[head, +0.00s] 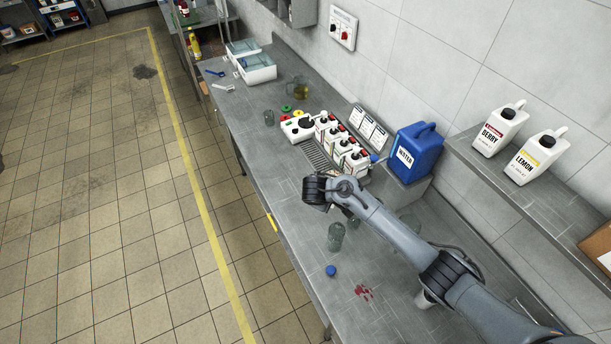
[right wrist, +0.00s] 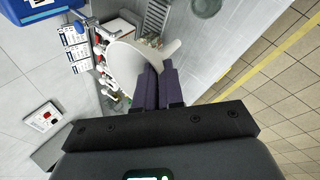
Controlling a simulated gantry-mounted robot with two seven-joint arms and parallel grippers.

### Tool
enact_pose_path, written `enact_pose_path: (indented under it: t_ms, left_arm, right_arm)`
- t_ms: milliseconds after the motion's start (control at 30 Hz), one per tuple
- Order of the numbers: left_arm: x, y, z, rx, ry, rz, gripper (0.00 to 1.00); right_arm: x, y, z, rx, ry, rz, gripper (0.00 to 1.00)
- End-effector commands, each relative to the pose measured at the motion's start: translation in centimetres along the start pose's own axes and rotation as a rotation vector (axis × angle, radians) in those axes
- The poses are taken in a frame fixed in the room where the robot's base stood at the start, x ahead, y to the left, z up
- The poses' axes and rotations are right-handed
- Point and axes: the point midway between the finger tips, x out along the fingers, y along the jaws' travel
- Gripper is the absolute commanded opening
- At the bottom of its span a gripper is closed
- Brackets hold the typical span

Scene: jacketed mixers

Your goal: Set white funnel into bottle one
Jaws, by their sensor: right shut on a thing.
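My right gripper (head: 318,192) is above the steel bench, near its front edge, in the head view. In the right wrist view its dark fingers (right wrist: 155,75) are shut on the white funnel (right wrist: 126,64), a wide pale cone narrowing to the right. I cannot make out the funnel in the head view. A clear bottle (head: 336,236) stands upright on the bench just below the gripper in the head view, apart from it. Other clear vessels behind it are partly hidden by my arm. I cannot tell which is bottle one. The left gripper is out of view.
A blue water jug (head: 415,152) stands at the back, beside several labelled white mixer units (head: 343,146). A blue cap (head: 331,270) and a red stain (head: 363,292) lie on the near bench. White jugs (head: 498,128) stand on the right shelf.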

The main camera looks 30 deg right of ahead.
Motion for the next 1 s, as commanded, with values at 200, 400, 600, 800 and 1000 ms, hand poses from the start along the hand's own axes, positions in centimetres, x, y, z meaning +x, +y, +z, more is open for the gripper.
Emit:
enact_pose_path:
  t_ms: [200,400,600,800,1000]
  left_arm:
    - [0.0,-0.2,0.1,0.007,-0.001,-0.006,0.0]
    - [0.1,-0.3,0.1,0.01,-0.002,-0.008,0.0]
    - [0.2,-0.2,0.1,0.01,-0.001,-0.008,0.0]
    - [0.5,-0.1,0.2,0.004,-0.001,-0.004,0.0]
    - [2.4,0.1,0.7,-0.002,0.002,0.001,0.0]
  right_arm:
    - [2.4,-2.3,2.9,0.009,-0.006,0.001,0.0]
    - [3.1,-3.2,3.5,0.01,-0.005,0.002,0.0]
    - [3.7,-3.6,3.5,0.011,-0.004,0.001,0.0]
    - [4.8,-4.2,3.5,0.01,-0.005,0.001,0.0]
    - [6.5,-5.4,3.5,0.011,-0.004,0.001,0.0]
